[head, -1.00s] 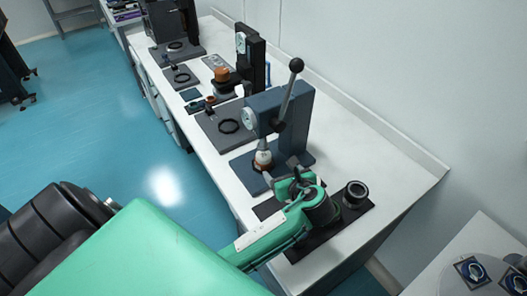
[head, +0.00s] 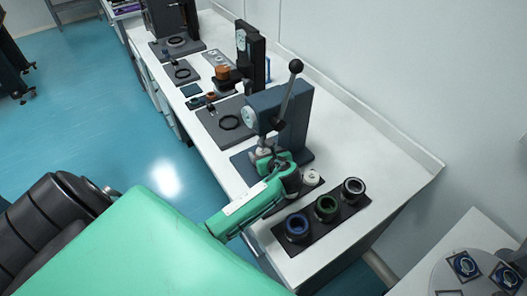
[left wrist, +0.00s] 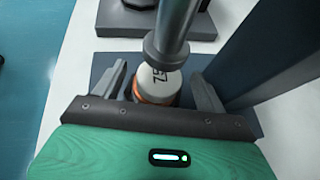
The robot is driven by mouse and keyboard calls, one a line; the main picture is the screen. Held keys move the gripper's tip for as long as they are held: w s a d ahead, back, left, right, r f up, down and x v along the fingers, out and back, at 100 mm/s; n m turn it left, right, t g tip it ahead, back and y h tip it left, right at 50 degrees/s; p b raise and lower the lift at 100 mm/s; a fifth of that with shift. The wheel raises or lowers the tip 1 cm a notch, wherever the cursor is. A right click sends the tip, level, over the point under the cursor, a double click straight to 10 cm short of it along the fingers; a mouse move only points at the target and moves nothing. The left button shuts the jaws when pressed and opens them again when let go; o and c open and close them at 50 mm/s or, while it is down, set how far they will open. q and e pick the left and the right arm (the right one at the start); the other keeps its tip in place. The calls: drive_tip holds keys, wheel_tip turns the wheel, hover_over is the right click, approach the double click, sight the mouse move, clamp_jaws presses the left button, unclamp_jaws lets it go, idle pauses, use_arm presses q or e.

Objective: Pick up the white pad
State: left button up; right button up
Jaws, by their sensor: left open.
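A white round pad (left wrist: 157,82) with dark figures on top sits on an orange-brown part (left wrist: 155,98) under the ram of the lever press (head: 290,120). A little white of it shows at the press in the head view. My left gripper (left wrist: 165,85) is open, with one finger on each side of the pad and orange part. I cannot tell whether the fingers touch them. The ram hides part of the pad's top. Another white round piece (head: 312,177) lies on a dark plate right of my gripper. My right gripper is not in view.
A dark tray with a blue ring (head: 297,226), a green ring (head: 326,207) and a grey-black ring (head: 353,189) stands at the near end of the white table (head: 395,165). The press column stands close on the right in the wrist view. Other devices line the table behind.

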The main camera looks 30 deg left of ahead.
use_arm(q)
drive_tip(key=c, duration=1.2)
drive_tip(key=shift+o, duration=0.2)
drive_tip(key=shift+r, duration=0.1)
